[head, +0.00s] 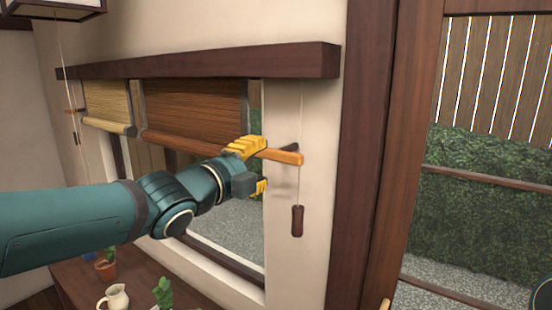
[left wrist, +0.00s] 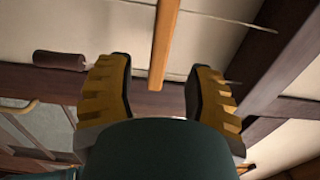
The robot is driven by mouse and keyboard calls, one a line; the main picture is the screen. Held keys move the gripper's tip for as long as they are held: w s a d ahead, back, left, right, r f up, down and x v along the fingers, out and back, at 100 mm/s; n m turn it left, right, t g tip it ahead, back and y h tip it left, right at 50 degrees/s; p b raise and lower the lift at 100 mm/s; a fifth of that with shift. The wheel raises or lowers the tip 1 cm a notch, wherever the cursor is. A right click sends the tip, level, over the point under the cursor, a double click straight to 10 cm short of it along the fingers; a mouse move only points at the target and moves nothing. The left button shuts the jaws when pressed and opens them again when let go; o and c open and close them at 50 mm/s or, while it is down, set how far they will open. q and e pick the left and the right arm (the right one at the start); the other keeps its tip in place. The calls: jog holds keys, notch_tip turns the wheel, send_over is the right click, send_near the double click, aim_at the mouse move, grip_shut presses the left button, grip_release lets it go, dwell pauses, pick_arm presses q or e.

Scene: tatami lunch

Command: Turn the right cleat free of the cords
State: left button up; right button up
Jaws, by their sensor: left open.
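The right cleat (head: 285,156) is an orange wooden bar on the pale wall right of the window, lying about level in the head view. A thin cord hangs by it, ending in a dark wooden pull (head: 297,222). My left gripper (head: 257,168) is open at the cleat's left end, its upper finger close to the bar. In the left wrist view the cleat (left wrist: 164,45) reaches between the spread fingers (left wrist: 158,88); I cannot tell whether they touch it. The pull (left wrist: 60,60) lies left there. How the cords sit on the cleat is unclear. My right gripper is not in view.
A brown blind (head: 195,108) and a paler blind (head: 107,104) hang under a dark beam (head: 200,65). A dark door post (head: 362,150) stands close on the right. A jug (head: 114,298) and plants stand on a low table below.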

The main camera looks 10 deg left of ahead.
aim_at(273, 156)
pick_arm(q)
jog(key=shift+x, duration=3.05)
grip_shut()
